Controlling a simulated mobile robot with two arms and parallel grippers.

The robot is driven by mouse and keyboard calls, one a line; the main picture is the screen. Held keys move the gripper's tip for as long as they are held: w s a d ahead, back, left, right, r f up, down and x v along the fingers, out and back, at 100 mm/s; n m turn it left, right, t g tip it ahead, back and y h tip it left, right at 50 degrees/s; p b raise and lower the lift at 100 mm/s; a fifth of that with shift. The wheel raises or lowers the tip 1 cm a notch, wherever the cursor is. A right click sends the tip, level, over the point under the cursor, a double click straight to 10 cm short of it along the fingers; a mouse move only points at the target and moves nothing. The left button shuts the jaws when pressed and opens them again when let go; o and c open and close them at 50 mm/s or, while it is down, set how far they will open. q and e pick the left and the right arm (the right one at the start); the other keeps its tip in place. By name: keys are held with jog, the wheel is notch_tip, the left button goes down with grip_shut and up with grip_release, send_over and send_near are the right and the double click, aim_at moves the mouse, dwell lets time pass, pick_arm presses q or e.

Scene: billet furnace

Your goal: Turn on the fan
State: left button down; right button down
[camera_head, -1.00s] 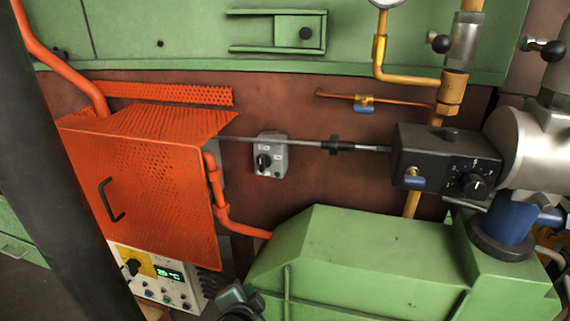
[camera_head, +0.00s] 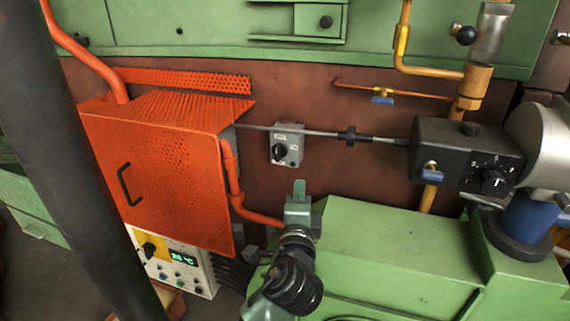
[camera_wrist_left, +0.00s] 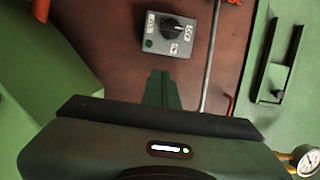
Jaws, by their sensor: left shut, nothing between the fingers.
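A small grey switch box (camera_head: 287,145) with a black rotary knob (camera_head: 279,153) is fixed to the red-brown wall, right of the orange cabinet. In the left wrist view the switch box (camera_wrist_left: 167,34) is at the top, with its black knob (camera_wrist_left: 174,27), several white labels and a green dot. My left gripper (camera_head: 298,188) is below the switch box in the head view, pointing up towards it and apart from it. Its fingers (camera_wrist_left: 160,88) are shut with nothing between them. My right gripper is out of view.
The orange perforated cabinet (camera_head: 165,165) stands to the left, above a control panel (camera_head: 175,262) with a green display. A thin metal rod (camera_head: 380,138) runs right to a black box (camera_head: 460,150). A green housing (camera_head: 400,245) lies below right.

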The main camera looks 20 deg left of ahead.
aim_at(286, 155)
pick_arm(q)
jog(key=w+a+p, duration=0.1)
jog(key=w, duration=0.2)
jog(key=w+a+p, duration=0.2)
jog(key=w, duration=0.1)
jog(key=w+a+p, duration=0.1)
jog(key=w+a, duration=0.1)
jog(key=w, duration=0.1)
jog(key=shift+w+a+r+p, duration=0.1)
jog(key=shift+w+a+p, duration=0.1)
jog(key=shift+w+p, duration=0.1)
jog(key=shift+a, duration=0.45)
jog(key=shift+d, duration=0.1)
jog(key=shift+f+m, duration=0.25)
jog(key=shift+m, duration=0.15)
